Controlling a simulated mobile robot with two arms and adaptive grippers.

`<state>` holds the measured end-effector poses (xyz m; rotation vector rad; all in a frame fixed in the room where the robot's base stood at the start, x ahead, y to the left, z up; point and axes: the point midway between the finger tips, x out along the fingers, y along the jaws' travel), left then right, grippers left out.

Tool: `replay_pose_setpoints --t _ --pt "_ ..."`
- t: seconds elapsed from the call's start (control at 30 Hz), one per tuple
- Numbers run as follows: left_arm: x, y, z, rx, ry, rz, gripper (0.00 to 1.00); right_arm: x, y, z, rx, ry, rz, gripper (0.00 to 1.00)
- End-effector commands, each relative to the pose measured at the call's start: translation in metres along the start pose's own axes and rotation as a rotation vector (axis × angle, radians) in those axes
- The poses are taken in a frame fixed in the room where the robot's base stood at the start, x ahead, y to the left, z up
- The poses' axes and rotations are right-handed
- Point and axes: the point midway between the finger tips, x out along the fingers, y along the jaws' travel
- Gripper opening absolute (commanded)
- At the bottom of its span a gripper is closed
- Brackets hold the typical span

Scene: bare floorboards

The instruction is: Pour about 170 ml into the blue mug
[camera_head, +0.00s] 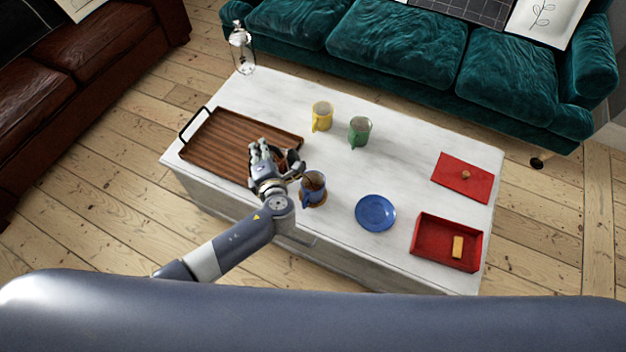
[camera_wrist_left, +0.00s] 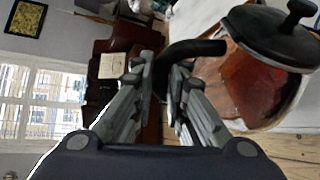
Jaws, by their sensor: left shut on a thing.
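The blue mug (camera_head: 313,192) stands upright on the white table, near its front edge, with brown liquid showing inside. My left gripper (camera_head: 268,160) is just to its upper left, above the table by the wooden tray. In the left wrist view my left gripper (camera_wrist_left: 168,85) is shut on the black handle of a glass pot (camera_wrist_left: 262,85). The pot has a black lid (camera_wrist_left: 275,38) and red-brown liquid inside, and it looks tilted. In the head view the gripper mostly hides the pot. I cannot see a stream of liquid. My right gripper is not in view.
A wooden tray (camera_head: 215,143) lies at the left. A yellow mug (camera_head: 322,116) and a green mug (camera_head: 360,131) stand behind. A blue plate (camera_head: 375,213), a red box (camera_head: 430,258) with a yellow block, and a red lid (camera_head: 450,185) are to the right. A glass lantern (camera_head: 242,50) stands at the back corner.

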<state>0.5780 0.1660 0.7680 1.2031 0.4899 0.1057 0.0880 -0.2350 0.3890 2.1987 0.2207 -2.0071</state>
Motion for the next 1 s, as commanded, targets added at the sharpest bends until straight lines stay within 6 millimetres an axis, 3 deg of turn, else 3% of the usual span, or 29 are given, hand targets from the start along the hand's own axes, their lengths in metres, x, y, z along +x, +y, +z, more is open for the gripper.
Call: replay_pose_setpoints --t 1.0 --pt "-0.0059 0.0029 0.0061 0.029 0.004 0.017 0.0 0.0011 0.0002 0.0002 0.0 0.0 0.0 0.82"
